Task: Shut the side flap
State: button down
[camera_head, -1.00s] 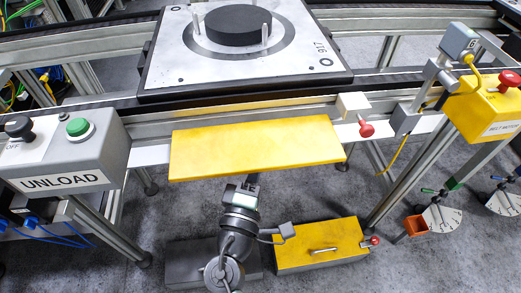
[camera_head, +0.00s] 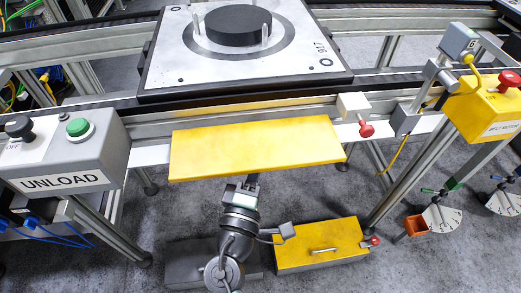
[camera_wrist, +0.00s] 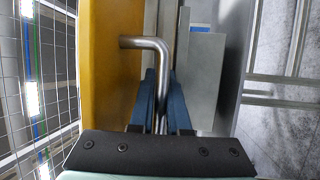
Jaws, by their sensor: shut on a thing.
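The side flap is a yellow panel (camera_head: 258,147) that juts out from the front of the conveyor rail, below the pallet. In the wrist view a yellow plate (camera_wrist: 107,85), apparently this flap, stands at the left. A bent metal handle (camera_wrist: 155,48) sticks out beside it. My gripper (camera_wrist: 161,85) is shut on the straight shank of this handle, with a blue finger on each side. In the head view my gripper (camera_head: 252,180) is just below the flap's front edge. The handle is hidden there by the flap.
A cream block with a red knob (camera_head: 366,129) sits at the flap's right end. The grey UNLOAD box (camera_head: 62,155) is at left, the yellow motor box (camera_head: 490,105) at right. A yellow-lidded box (camera_head: 322,246) lies low, right of my arm. A pallet (camera_head: 245,75) stands above.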

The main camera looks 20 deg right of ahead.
aim_at(261, 145)
jog(key=shift+r+p, duration=0.15)
jog(key=shift+p, duration=0.4)
